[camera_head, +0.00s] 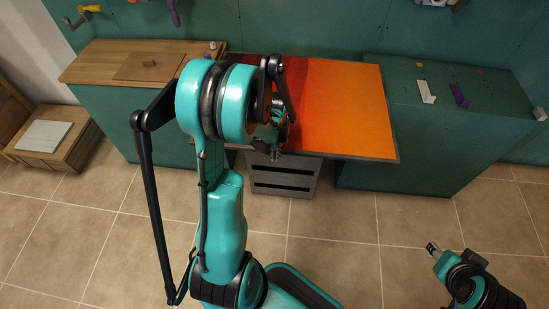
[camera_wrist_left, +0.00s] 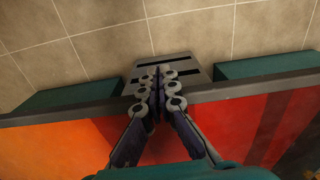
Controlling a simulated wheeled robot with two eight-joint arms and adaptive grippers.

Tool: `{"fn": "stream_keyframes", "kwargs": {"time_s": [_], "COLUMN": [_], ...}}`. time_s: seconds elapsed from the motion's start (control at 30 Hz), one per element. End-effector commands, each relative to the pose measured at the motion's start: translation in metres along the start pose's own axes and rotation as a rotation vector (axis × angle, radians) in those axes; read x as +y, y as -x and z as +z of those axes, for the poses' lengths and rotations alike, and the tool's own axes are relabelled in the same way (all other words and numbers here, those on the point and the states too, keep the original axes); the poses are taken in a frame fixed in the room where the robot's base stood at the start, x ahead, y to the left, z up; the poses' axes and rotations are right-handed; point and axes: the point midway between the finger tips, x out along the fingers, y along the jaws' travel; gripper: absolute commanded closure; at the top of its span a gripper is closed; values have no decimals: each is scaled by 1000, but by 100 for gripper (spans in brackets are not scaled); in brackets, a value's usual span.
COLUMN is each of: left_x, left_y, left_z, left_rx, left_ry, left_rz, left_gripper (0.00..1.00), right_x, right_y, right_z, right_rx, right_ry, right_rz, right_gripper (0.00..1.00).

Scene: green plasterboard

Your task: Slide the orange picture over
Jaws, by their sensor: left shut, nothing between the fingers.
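The orange picture (camera_head: 345,105) is a flat panel in red and orange bands with a thin dark frame. It lies across the gap between two green cabinets, its left part hidden behind my left arm. It also fills the lower part of the left wrist view (camera_wrist_left: 35,150). My left gripper (camera_head: 277,155) is at the picture's near edge. In the wrist view its fingers (camera_wrist_left: 157,90) are shut and empty, crossing the dark frame edge. Whether they touch it I cannot tell. My right gripper (camera_head: 433,248) is low at right, away from the picture, its opening unclear.
A green cabinet with a wooden top (camera_head: 105,62) stands at left, and another green cabinet (camera_head: 430,150) at right with small items on top. A grey slotted unit (camera_head: 283,178) is under the picture. The tiled floor (camera_head: 345,230) in front is clear.

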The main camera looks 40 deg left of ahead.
Motion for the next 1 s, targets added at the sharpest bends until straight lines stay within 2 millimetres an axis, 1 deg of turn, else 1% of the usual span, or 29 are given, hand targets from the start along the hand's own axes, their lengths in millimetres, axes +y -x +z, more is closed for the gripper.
{"fn": "stream_keyframes", "kwargs": {"time_s": [0.17, 0.27, 0.37, 0.5, 0.6, 0.7, 0.8, 1.0], "left_x": [0, 0, 0, 0, 0, 0, 0, -1], "left_y": [0, 0, 0, 0, 0, 0, 0, 0], "left_z": [0, -6, -26, -62, -83, -95, -99, -100], "left_rx": [0, 0, 1, 2, 2, 2, 4, 5], "left_ry": [0, 1, 1, 2, 1, 1, 1, 2], "left_rz": [0, 0, 0, 0, 1, 1, 0, -1], "left_gripper": [100, 100, 100, 100, 100, 100, 100, 100], "right_x": [0, 0, 0, 0, 0, 0, 0, 0], "right_y": [0, 0, -2, -3, -3, -3, -3, -3], "right_z": [0, 0, 1, 2, 2, 2, 2, 2], "right_rx": [0, 0, 0, 0, 0, 0, 0, 0], "right_ry": [0, 0, 0, 0, 0, 0, 0, 0], "right_rz": [0, 0, 0, 0, 0, 0, 0, 0], "right_gripper": [60, 60, 60, 60, 60, 60, 60, 60]}}
